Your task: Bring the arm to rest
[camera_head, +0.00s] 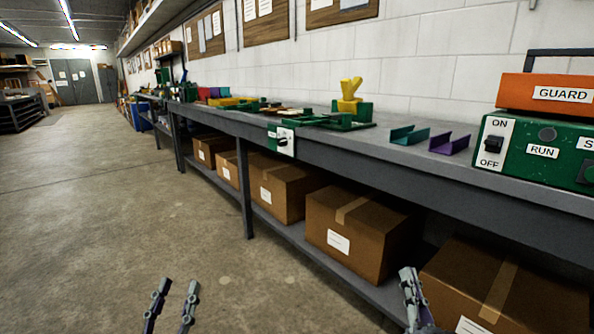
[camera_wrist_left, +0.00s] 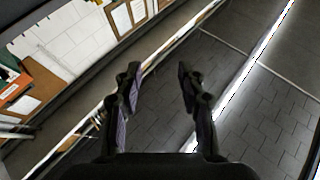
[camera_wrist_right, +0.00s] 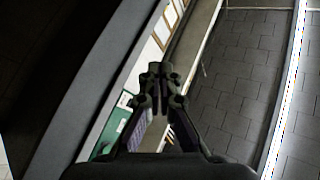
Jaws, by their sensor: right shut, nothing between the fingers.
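My left gripper (camera_head: 174,298) shows at the bottom of the head view, over the bare floor to the left of the bench. Its two fingers stand apart with nothing between them, and the left wrist view shows the same gap (camera_wrist_left: 157,88). My right gripper (camera_head: 408,282) is at the lower right of the head view, in front of the cardboard boxes under the bench. In the right wrist view its fingertips (camera_wrist_right: 159,75) meet with nothing between them. Both grippers point upward in the head view.
A long grey bench (camera_head: 398,158) runs along the right. A green control box (camera_head: 540,152), an orange guard (camera_head: 545,92), a teal channel (camera_head: 409,135) and a purple channel (camera_head: 449,144) are on it. Cardboard boxes (camera_head: 360,230) fill its lower shelf. The floor (camera_head: 90,200) at left is clear.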

